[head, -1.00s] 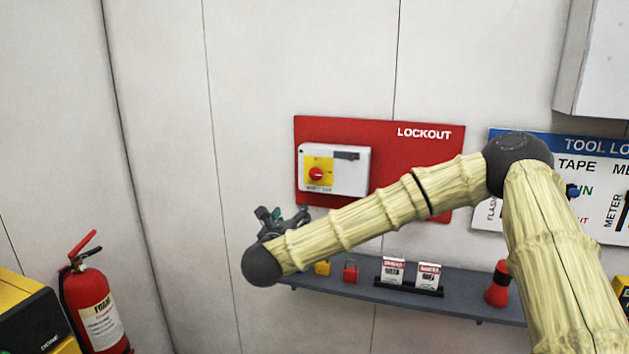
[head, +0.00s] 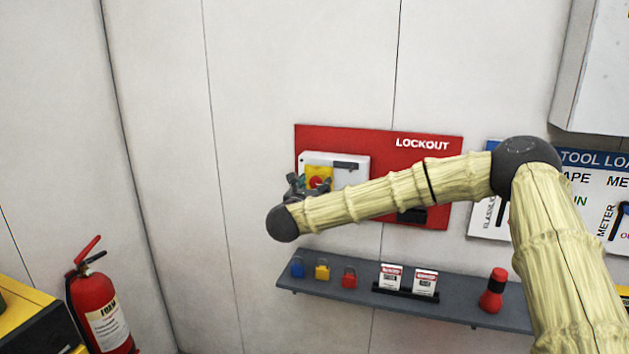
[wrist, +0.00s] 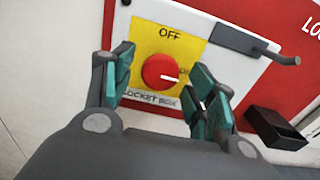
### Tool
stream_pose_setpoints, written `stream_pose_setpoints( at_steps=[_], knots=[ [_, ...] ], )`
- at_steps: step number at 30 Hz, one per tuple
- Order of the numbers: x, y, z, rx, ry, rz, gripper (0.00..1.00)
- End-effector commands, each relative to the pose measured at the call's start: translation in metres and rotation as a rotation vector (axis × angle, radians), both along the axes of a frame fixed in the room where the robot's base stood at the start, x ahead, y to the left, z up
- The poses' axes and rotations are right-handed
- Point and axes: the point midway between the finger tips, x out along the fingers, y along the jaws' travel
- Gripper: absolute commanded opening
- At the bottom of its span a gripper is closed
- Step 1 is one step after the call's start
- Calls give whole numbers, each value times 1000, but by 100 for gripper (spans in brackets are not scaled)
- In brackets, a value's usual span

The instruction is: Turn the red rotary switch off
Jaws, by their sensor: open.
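The red rotary switch (wrist: 159,71) sits on a yellow plate (wrist: 182,40) on a white switch box (wrist: 222,67). "OFF" is printed above the knob, and the knob's white mark points right, not up at OFF. In the head view the red switch (head: 316,183) shows just above my gripper (head: 308,188), partly covered by it. In the wrist view my gripper (wrist: 161,88) is open, with one green-padded finger left of the knob and the other right of it. It looks empty. I cannot tell whether either finger touches the knob.
A grey lever (wrist: 255,43) is at the box's upper right. A black holder (wrist: 275,128) is on the red lockout board (head: 420,165). Below, a grey shelf (head: 335,287) carries padlocks and tags. A fire extinguisher (head: 100,310) stands at the lower left.

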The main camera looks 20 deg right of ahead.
Motion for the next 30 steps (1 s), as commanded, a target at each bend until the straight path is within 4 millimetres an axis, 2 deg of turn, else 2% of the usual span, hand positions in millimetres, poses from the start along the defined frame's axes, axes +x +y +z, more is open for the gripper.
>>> stream_pose_setpoints(
  at_steps=[6, 14, 21, 30],
  knots=[
    [9, -6, -1, -1, 2, -1, 57],
    [9, -6, -1, -1, 2, 0, 57],
    [9, -6, -1, -1, 1, 0, 13],
    [9, -7, -2, -19, 11, 0, 12]
  ],
)
